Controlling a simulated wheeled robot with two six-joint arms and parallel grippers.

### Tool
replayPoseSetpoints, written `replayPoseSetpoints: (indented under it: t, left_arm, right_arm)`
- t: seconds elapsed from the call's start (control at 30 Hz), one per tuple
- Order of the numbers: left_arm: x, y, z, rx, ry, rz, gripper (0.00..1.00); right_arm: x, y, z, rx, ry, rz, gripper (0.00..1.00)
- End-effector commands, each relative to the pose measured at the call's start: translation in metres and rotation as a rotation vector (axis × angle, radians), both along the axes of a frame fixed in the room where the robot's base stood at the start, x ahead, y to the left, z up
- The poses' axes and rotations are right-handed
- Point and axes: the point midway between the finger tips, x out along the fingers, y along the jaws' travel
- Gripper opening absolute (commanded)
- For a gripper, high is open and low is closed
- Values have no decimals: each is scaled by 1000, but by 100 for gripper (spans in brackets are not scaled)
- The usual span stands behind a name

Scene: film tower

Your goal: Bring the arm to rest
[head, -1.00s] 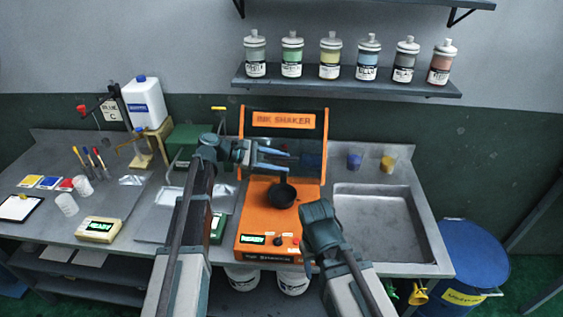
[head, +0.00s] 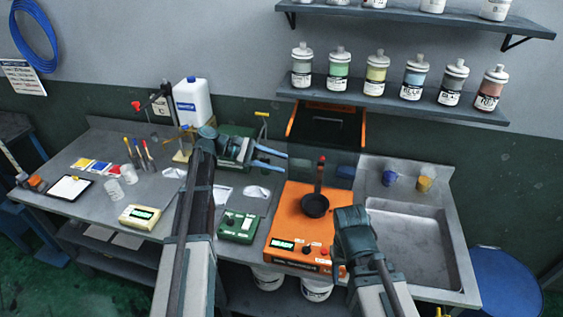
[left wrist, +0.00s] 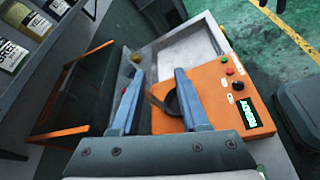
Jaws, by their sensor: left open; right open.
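My left gripper (head: 286,166) is open and empty, with its two blue fingers apart, above the bench and left of the orange ink shaker (head: 288,222). In the left wrist view its open fingers (left wrist: 160,76) point across the shaker, and a black round cup (left wrist: 174,102) shows between them in the picture. I cannot tell the gap to the shaker. My right gripper (head: 345,262) hangs low in front of the shaker's right side. Its fingers are mostly hidden behind its wrist.
Left of the shaker stand a green scale (head: 238,227) and a cream scale (head: 139,215). A sink (head: 410,235) is at the right, with a blue drum (head: 507,285) beside it. Ink bottles stand on a wall shelf (head: 435,105).

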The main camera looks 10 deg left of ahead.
Motion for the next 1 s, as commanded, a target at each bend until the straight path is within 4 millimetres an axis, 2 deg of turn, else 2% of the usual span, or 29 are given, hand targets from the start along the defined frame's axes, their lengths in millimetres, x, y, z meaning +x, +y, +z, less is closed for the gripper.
replayPoseSetpoints:
  t: [0.33,0.47,0.57,0.63,0.73,0.8,0.9,1.0]
  left_arm:
    - [-1,-2,-1,4,-1,-3,45]
    - [-17,-28,-21,82,-27,-60,45]
    - [-47,-67,-57,227,-87,-178,45]
    - [-78,-97,-89,365,-153,-304,45]
    - [-127,-128,-133,574,-267,-527,45]
    - [-158,-139,-158,710,-350,-692,45]
    - [-196,-143,-183,877,-462,-923,45]
    - [-221,-139,-197,1007,-553,-1125,45]
  right_arm:
    - [0,0,-1,0,0,0,50]
    - [0,0,-6,0,0,0,50]
    - [0,0,-15,0,0,1,50]
    - [0,0,-22,0,0,1,50]
    - [0,0,-33,0,0,2,50]
    - [0,0,-40,-1,0,2,50]
    - [0,0,-48,-1,0,3,50]
    - [0,0,-55,-1,0,3,50]
